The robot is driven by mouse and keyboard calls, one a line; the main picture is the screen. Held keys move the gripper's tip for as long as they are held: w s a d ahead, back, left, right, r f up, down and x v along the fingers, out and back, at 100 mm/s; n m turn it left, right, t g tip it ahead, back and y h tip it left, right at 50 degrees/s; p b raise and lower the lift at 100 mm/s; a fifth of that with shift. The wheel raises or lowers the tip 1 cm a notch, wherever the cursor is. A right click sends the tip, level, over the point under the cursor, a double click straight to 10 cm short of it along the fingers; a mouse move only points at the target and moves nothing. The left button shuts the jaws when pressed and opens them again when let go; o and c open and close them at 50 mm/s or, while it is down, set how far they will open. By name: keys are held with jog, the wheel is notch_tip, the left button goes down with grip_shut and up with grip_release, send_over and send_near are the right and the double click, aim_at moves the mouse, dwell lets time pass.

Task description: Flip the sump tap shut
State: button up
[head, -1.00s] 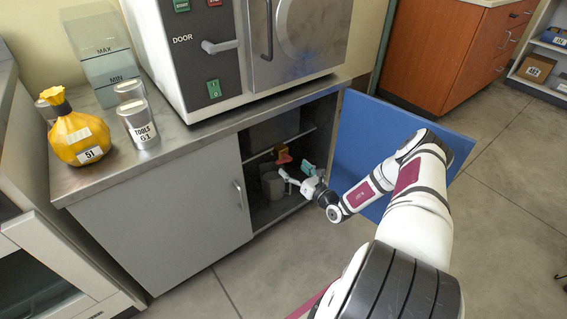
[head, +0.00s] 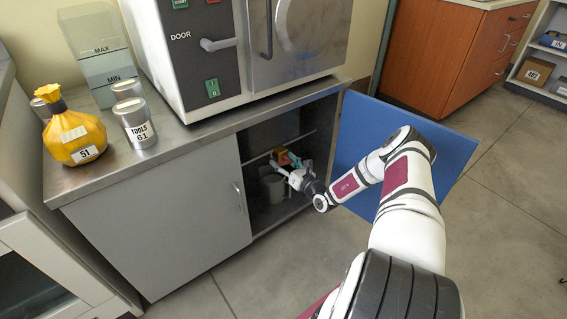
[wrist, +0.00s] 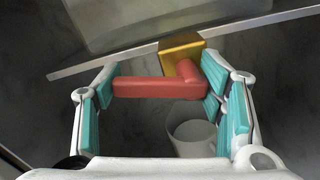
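The sump tap has a red lever (wrist: 150,87) and a yellow-brass body (wrist: 182,52), seen in the wrist view at the top middle. The lever points left from its pivot, lying across the space between my gripper's fingers. My gripper (wrist: 165,100) is open, with a teal-padded finger on each side of the lever; I cannot tell whether either pad touches it. In the head view my gripper (head: 288,172) reaches inside the open cupboard, and the tap body (head: 281,155) shows just beyond it. The fingers partly hide the tap there.
A pale cup (wrist: 195,136) stands below the tap. A shelf edge (wrist: 110,62) crosses behind it. The counter (head: 180,140) is above.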

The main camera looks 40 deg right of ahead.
jog(key=shift+f+n+p, duration=0.2)
jog(key=shift+n+p, duration=0.3)
jog(key=shift+n, duration=0.3)
jog(key=shift+f+n+p, duration=0.15)
jog(key=shift+n+p, duration=0.35)
jog(key=shift+n, duration=0.3)
jog(key=shift+c, duration=0.2)
jog(key=o, duration=1.2)
jog(key=shift+s, duration=0.1)
jog(key=s, duration=1.1)
jog(key=shift+s+d, duration=0.15)
jog(key=shift+s, duration=0.25)
